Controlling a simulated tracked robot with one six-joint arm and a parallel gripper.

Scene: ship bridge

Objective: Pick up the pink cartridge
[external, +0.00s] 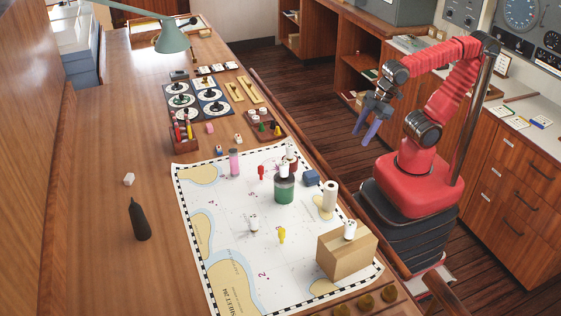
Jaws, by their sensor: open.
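A small upright pink cylinder (235,164) with a grey top, which looks like the pink cartridge, stands near the far edge of the sea chart. A smaller pink block (209,128) lies on the wood beyond the chart. My gripper (367,131) is open and empty, with its purple fingers pointing down. In the picture it is well to the right of the pink cylinder, over the floor gap beside the table.
The chart (215,245) carries a green jar (284,188), a white cylinder (330,196), a blue block (312,178), small figures and a cardboard box (347,252). A red piece (261,172) stands near the pink cylinder. A raised rail edges the table. A dark bottle (139,220) stands left.

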